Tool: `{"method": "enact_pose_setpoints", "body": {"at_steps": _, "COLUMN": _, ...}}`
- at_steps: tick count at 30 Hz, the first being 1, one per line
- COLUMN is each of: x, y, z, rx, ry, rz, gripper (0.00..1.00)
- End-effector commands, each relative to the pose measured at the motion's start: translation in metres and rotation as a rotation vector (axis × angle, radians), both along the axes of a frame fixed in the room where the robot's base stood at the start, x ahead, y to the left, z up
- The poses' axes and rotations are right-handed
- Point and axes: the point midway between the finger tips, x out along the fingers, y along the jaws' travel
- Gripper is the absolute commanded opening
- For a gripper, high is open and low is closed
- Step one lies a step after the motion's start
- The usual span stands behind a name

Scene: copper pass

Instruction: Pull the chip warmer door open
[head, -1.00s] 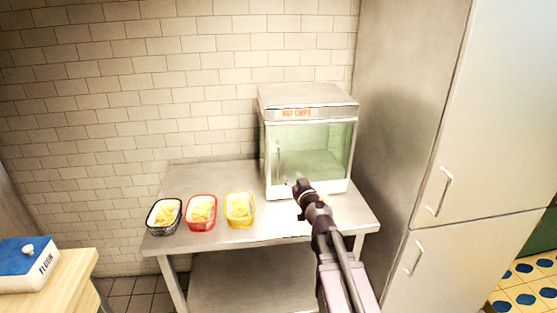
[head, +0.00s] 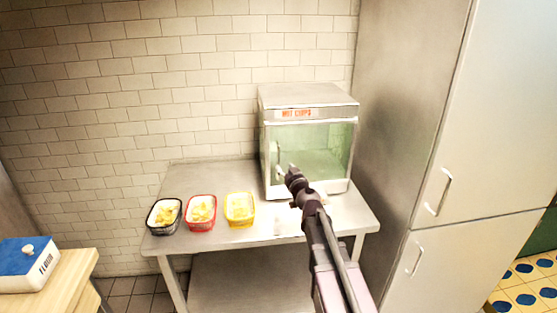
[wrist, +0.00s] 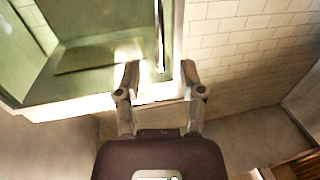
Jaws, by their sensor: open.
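The chip warmer (head: 308,100) is a steel cabinet labelled "HOT CHIPS" at the back right of the steel table. Its glass door (head: 322,150) looks shut, with a vertical bar handle on its left side. In the wrist view the handle (wrist: 159,35) runs down to just above and between my fingers. My gripper (head: 287,172) is in front of the door's lower left part, close to the handle. In the wrist view my gripper (wrist: 159,72) is open, with nothing seen held. I cannot tell whether a finger touches the door.
Black (head: 164,216), red (head: 201,213) and yellow (head: 240,209) baskets of chips stand on the steel table (head: 205,175) left of the warmer. A tall steel fridge (head: 400,130) stands close on the right.

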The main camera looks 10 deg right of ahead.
Motion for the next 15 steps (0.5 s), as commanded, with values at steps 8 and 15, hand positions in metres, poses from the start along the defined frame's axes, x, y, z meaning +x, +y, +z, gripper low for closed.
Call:
{"method": "enact_pose_setpoints", "body": {"at_steps": 8, "x": 0.045, "y": 0.009, "z": 0.0, "rx": 0.0, "ry": 0.0, "rz": 0.001, "gripper": 0.51}}
{"method": "enact_pose_setpoints", "body": {"at_steps": 15, "x": 0.067, "y": 0.013, "z": 0.0, "rx": 0.0, "ry": 0.0, "rz": 0.0, "gripper": 0.51}}
